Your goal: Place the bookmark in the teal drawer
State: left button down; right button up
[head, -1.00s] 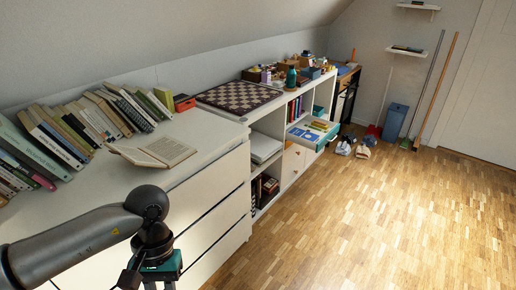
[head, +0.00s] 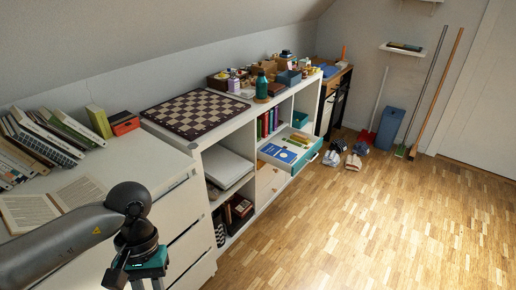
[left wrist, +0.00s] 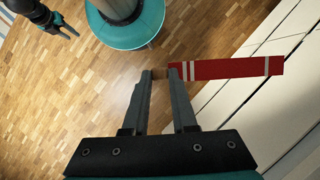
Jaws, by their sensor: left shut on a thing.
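The bookmark (left wrist: 225,68) is a flat red strip with white stripes, seen in the left wrist view. My left gripper (left wrist: 160,73) is shut on its left end, and the rest sticks out to the right. In the head view my left gripper is at the bottom left, with its fingertips and the bookmark out of frame. The teal drawer (head: 307,161) is pulled open from the white shelf unit, ahead and well away from the gripper. A blue book and some green and yellow things lie in it. My right gripper (left wrist: 62,25) shows at the wrist view's top left, its jaws unclear.
An open book (head: 45,208) lies on the white dresser at left, by a row of books. A chessboard (head: 196,112) and a green bottle (head: 262,84) stand on the shelf unit. Shoes (head: 353,161) lie beyond the drawer. The wooden floor (head: 370,235) at right is clear.

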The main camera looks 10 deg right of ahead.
aim_at(285, 145)
jog(key=i+l, duration=0.3)
jog(key=i+l+u, duration=0.1)
jog(key=i+l, duration=0.2)
jog(key=l, duration=0.2)
jog(key=i+l, duration=0.3)
jog(key=i+l+u, duration=0.1)
jog(key=i+l, duration=0.2)
jog(key=l, duration=0.25)
jog(key=i+l, duration=0.3)
jog(key=l, duration=0.15)
jog(key=i+l+u, duration=0.1)
jog(key=i+l, duration=0.2)
jog(key=l, duration=0.1)
